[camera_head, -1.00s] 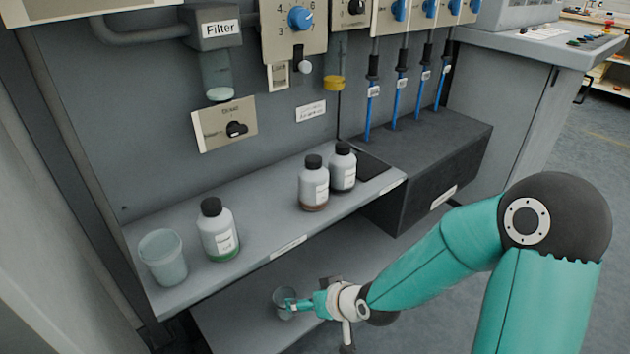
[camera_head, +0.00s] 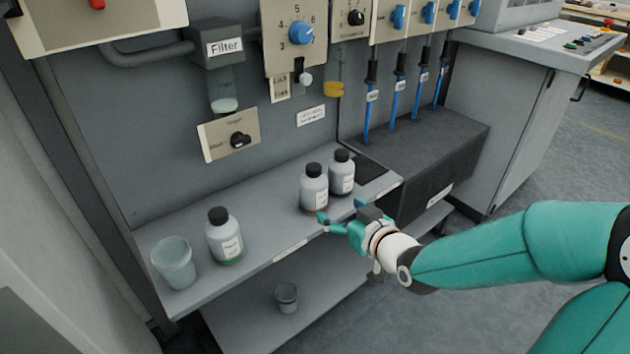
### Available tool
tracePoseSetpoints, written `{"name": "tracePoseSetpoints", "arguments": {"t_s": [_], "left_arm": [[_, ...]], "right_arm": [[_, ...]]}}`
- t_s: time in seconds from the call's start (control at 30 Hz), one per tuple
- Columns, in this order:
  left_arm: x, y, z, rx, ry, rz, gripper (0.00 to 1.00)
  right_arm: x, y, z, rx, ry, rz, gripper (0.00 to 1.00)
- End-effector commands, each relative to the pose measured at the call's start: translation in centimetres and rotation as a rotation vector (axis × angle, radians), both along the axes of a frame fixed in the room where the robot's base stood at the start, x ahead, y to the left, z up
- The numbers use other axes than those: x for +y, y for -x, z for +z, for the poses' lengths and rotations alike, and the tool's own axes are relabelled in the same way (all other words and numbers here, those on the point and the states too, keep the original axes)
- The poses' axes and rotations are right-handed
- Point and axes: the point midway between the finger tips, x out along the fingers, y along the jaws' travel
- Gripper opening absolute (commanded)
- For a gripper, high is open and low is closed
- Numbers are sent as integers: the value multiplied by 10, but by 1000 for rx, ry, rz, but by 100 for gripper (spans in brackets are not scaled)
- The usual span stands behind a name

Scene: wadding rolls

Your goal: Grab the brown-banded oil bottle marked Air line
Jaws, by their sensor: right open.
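The brown-banded bottle (camera_head: 313,186) stands upright on the grey shelf (camera_head: 270,207), with a black cap and a white label too small to read. Its brown band at the base is partly hidden now. My right gripper (camera_head: 338,210) is open and empty, at the shelf's front edge just in front of and to the right of this bottle. One fingertip overlaps the bottle's base in the picture; I cannot tell whether it touches. A second black-capped bottle (camera_head: 342,171) stands close behind on the right. My left gripper does not show.
A green-banded bottle (camera_head: 224,235) and an empty clear cup (camera_head: 174,262) stand on the shelf's left part. Another cup (camera_head: 287,297) stands on the lower shelf (camera_head: 250,318). A dark box (camera_head: 430,160) with blue-tipped lines borders the shelf's right end. The shelf between green- and brown-banded bottles is clear.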

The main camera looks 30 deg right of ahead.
Motion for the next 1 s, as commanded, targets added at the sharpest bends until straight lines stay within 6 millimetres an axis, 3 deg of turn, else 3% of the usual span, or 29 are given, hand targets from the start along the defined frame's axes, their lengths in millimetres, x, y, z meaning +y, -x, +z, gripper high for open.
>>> {"name": "tracePoseSetpoints", "arguments": {"t_s": [0.03,0.13,0.4,0.67,1.0], "left_arm": [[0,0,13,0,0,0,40],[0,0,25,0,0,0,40],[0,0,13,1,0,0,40],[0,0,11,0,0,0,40],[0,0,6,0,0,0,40]], "right_arm": [[0,-5,2,7,-4,0,80],[-1,-13,-1,7,-4,-1,80],[-7,-59,-21,-1,1,-2,80],[-8,-75,-25,0,0,-1,80],[-10,-116,-36,0,0,-2,80]]}}
